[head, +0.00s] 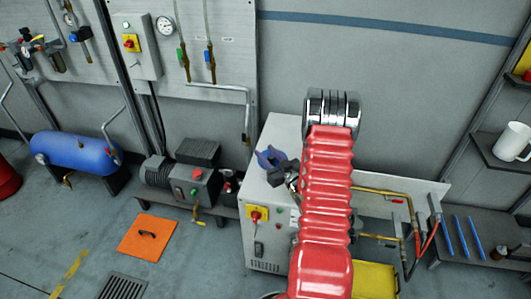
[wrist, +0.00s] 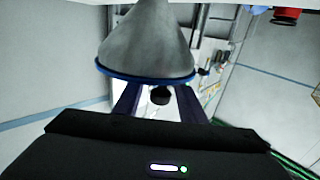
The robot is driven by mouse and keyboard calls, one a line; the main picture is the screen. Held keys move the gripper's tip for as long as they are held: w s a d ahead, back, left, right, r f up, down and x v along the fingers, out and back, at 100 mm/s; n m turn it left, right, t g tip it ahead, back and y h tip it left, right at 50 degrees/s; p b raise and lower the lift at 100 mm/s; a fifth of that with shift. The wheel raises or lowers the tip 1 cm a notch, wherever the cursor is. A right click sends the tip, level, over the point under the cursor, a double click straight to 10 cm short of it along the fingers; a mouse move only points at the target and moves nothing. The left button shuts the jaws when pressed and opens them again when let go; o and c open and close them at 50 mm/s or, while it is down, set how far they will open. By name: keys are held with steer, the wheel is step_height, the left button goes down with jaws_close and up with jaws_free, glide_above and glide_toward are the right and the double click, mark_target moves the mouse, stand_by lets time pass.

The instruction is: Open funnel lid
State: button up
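In the wrist view the funnel (wrist: 147,42) is a grey cone with a blue lid (wrist: 125,77) across its wide end. The picture is turned over, so the wide end shows lowest. A small black knob (wrist: 160,96) stands on the lid. My gripper (wrist: 160,88) has its two dark blue fingers on either side of the knob, with gaps showing between them and it. In the head view a small blue shape (head: 270,157) shows beside my gripper above a white cabinet; I cannot tell lid from fingers there. My red arm hides part of this area.
The white cabinet (head: 257,200) has a yellow and red switch. A blue tank (head: 75,153) and a pump (head: 190,180) stand to the left. An orange plate (head: 147,238) lies on the floor. A shelf on the right holds a white mug (head: 511,141). Brass pipes (head: 384,237) run right of my arm.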

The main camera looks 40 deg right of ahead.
steer(key=shift+w, duration=0.55)
jaws_close()
stand_by(0.4)
